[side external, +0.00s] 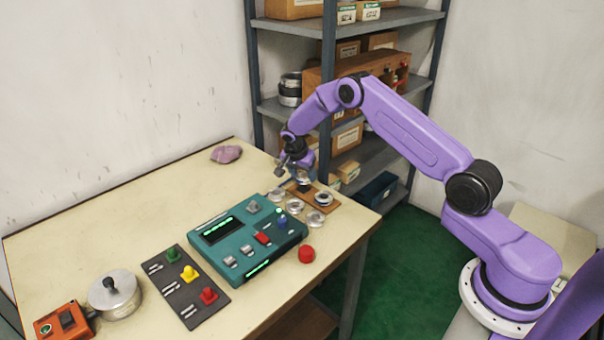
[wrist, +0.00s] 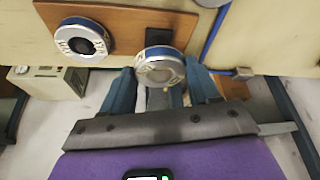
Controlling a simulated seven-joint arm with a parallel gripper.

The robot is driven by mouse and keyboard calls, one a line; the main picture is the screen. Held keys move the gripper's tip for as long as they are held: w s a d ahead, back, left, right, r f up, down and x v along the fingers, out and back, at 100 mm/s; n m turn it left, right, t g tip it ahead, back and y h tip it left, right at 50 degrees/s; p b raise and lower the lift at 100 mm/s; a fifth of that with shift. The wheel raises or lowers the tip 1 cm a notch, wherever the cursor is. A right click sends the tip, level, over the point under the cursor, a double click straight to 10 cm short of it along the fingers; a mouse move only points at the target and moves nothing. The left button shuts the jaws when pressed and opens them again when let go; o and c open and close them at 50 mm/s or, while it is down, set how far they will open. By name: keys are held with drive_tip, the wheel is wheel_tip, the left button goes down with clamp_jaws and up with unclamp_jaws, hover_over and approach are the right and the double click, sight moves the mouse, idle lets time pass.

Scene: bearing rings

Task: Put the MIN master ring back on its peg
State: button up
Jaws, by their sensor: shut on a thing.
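My gripper (side external: 300,176) is shut on a shiny metal ring with a blue band, low over the wooden board (side external: 331,207). In the wrist view, this ring (wrist: 160,70) sits between the two blue fingers of my gripper (wrist: 162,82). It overlaps the board's near edge in the picture, just in front of a dark square spot (wrist: 159,37). Whether the ring is apart from the board or touching it, I cannot tell. The peg for it is not clearly visible. A second ring (wrist: 82,41) with a dark centre sits on the board's left part; its lettering is too small to read.
Several clear or shiny round pieces (side external: 295,207) lie between the board and a teal device (side external: 245,238) with a display. A red round knob (side external: 306,254) is beside the device. A shelf rack (side external: 330,60) stands close behind my gripper. The table's left back is mostly clear.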

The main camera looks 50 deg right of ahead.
sight(302, 186)
drive_tip(key=shift+f, duration=0.15)
drive_tip(key=shift+f, duration=0.35)
drive_tip(key=shift+f, duration=1.2)
idle(1.6)
drive_tip(key=o, duration=1.5)
drive_tip(key=shift+c, duration=0.2)
drive_tip(key=shift+r, duration=3.7)
